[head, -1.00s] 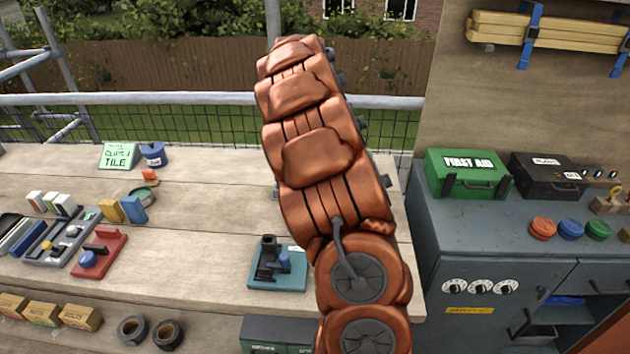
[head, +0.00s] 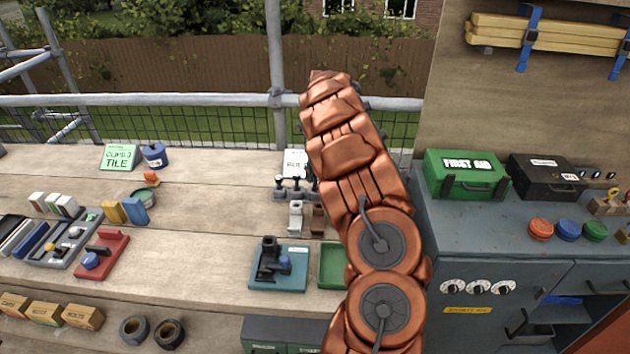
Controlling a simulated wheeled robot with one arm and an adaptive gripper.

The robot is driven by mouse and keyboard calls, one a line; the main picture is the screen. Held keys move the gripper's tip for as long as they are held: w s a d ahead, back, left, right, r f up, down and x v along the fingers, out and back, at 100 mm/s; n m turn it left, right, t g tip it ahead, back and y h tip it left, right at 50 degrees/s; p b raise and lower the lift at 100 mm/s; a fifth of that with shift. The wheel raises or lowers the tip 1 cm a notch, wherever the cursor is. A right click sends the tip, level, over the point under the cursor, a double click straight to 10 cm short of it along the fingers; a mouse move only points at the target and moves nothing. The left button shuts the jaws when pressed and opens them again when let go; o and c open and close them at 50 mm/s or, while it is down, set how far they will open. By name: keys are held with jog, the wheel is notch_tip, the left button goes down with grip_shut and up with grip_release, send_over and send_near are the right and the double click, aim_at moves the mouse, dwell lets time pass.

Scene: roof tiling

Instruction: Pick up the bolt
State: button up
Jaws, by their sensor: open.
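My copper-coloured arm rises through the middle of the head view and covers part of the workbench's right side. My gripper is not visible at its far end. A row of small dark-topped upright pieces, which look like bolts (head: 280,182), stands in a grey holder (head: 288,196) just left of my arm. A white card (head: 295,161) behind them has partly hidden lettering that seems to begin "BOL". The right part of this row is hidden by my arm. I cannot tell which piece is the task's bolt.
A teal base with a black fixture (head: 278,280) and a green tray (head: 332,266) sit in front of the row. A red block (head: 103,255) and small boxes (head: 83,315) are left. A grey cabinet (head: 480,250) with a green first aid case (head: 465,174) stands right. The bench's middle is clear.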

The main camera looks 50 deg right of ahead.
aim_at(314, 181)
jog(key=shift+w+f+p, duration=0.2)
jog(key=shift+f+p, duration=0.15)
jog(key=shift+f, duration=0.65)
jog(key=shift+w+f+p, duration=0.2)
jog(key=shift+f+p, duration=0.15)
jog(key=shift+f, duration=0.6)
jog(key=shift+c, duration=0.2)
grip_shut()
